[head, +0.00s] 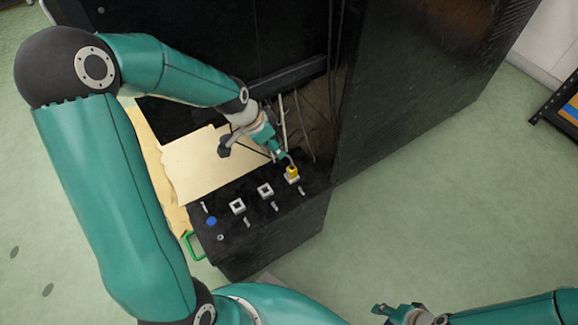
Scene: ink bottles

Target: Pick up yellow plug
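The yellow plug (292,173) stands at the right end of the top of a black box (270,245), in or on a pale square socket. My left gripper (284,158) reaches down from the upper left, its tips just above and beside the plug. The tips are too small to tell whether they touch it or are closed. My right gripper (384,313) is low in the view, right of centre, far from the plug. It looks open and empty, partly cut by the bottom edge.
Two white square sockets (238,206) (265,190), a blue round part (211,221) and several small pale levers share the box top. A tall black cabinet (415,85) stands close behind on the right. Cables hang behind the plug. Green floor (440,225) is clear at right.

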